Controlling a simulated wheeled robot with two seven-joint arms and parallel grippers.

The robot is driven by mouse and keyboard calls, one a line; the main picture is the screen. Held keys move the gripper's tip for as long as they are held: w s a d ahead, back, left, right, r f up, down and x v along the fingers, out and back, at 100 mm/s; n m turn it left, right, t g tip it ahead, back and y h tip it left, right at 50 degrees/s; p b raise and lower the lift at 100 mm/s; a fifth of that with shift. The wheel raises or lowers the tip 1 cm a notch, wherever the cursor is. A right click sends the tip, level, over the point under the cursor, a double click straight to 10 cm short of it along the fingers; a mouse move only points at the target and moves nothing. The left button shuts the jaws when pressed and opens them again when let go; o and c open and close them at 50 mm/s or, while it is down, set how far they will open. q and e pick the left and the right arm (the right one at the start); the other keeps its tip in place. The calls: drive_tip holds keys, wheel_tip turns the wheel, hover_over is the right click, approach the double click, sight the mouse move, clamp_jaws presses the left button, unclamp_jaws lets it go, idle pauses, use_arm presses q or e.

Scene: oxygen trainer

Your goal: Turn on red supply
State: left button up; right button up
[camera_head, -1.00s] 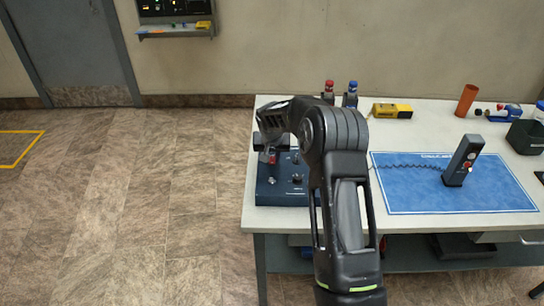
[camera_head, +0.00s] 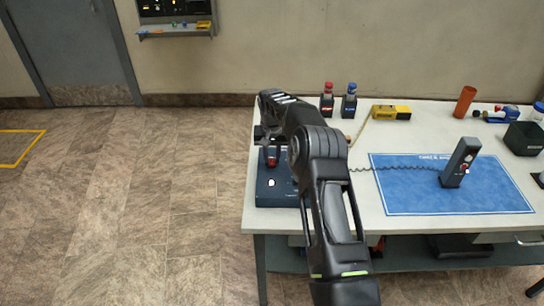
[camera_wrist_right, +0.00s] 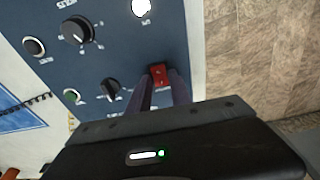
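A dark blue control panel (camera_head: 268,196) stands at the left end of the table. In the right wrist view the panel (camera_wrist_right: 118,52) shows black knobs, a glowing white lamp (camera_wrist_right: 141,7) and a red rocker switch (camera_wrist_right: 158,75). My right gripper (camera_wrist_right: 161,76) is over the panel, its two fingers parted with the red switch between their tips. I cannot tell whether they touch it. In the head view my right gripper (camera_head: 270,152) and arm cover part of the panel. A red-topped bottle (camera_head: 327,101) and a blue-topped bottle (camera_head: 349,103) stand behind. My left gripper is not in view.
A blue mat (camera_head: 420,196) with an upright grey handheld unit (camera_head: 460,163) lies to the right. A yellow device (camera_head: 391,112), an orange cylinder (camera_head: 465,101) and a dark box (camera_head: 523,139) stand along the back. Floor left of the table is clear.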

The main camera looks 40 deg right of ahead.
sight(272, 164)
drive_tip(key=o, duration=0.3)
drive_tip(key=shift+r, duration=0.1)
drive_tip(key=r, duration=0.2)
drive_tip(key=r+b, duration=0.1)
drive_tip(key=r, duration=0.1)
drive_tip(key=r+b, duration=0.1)
drive_tip(key=r, duration=0.1)
drive_tip(key=shift+s+a+r, duration=0.3)
drive_tip(key=shift+s, duration=0.05)
drive_tip(key=shift+r, duration=0.45)
drive_tip(key=shift+a+f, duration=0.1)
